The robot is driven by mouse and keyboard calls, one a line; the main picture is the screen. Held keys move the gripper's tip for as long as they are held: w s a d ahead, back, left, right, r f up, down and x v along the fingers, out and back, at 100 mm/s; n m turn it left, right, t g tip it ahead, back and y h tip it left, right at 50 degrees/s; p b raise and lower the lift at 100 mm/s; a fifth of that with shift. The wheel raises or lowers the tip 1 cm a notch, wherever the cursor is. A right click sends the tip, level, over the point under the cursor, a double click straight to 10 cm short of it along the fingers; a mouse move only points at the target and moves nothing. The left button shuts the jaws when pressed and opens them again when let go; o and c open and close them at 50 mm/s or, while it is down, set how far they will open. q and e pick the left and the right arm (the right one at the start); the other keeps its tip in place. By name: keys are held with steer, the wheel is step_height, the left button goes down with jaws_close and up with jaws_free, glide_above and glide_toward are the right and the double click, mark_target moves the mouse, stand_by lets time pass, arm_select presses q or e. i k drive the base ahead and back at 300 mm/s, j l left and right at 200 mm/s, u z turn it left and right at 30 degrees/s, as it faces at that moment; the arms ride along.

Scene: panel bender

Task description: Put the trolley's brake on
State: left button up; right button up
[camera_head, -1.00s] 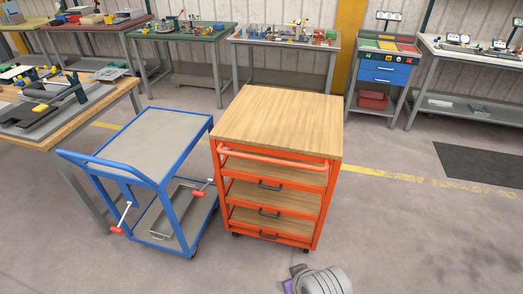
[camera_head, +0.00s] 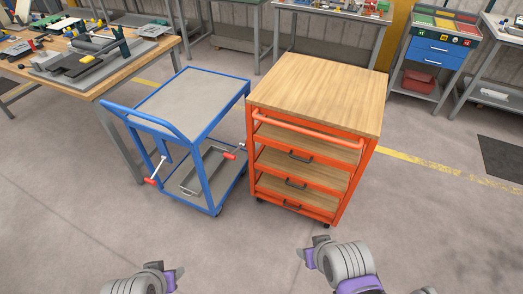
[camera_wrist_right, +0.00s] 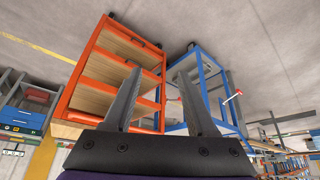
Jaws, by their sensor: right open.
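The blue trolley (camera_head: 205,128) has a grey top, a push bar on its left side and a lower shelf. One red-tipped silver lever (camera_head: 150,181) is at its front left leg, another (camera_head: 230,156) at its right side. Which way either lever is set I cannot tell. My right gripper (camera_head: 305,257) is low in the head view, in front of the orange cabinet and apart from the trolley. In the right wrist view it is open and empty (camera_wrist_right: 158,75), with the trolley (camera_wrist_right: 203,85) beyond its fingers. My left gripper (camera_head: 176,277) is at the bottom edge, its jaws unclear.
An orange drawer cabinet (camera_head: 318,95) with a wooden top stands close to the trolley's right. A wooden workbench (camera_head: 88,85) with fixtures stands behind left. A grey tray (camera_head: 200,175) lies on the trolley's lower shelf. The floor in front is clear.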

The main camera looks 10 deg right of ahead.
mark_target(233, 158)
steer(key=i+j, duration=0.35)
steer(key=i, duration=0.2)
steer(key=i+j, duration=0.4)
steer(key=i, duration=0.15)
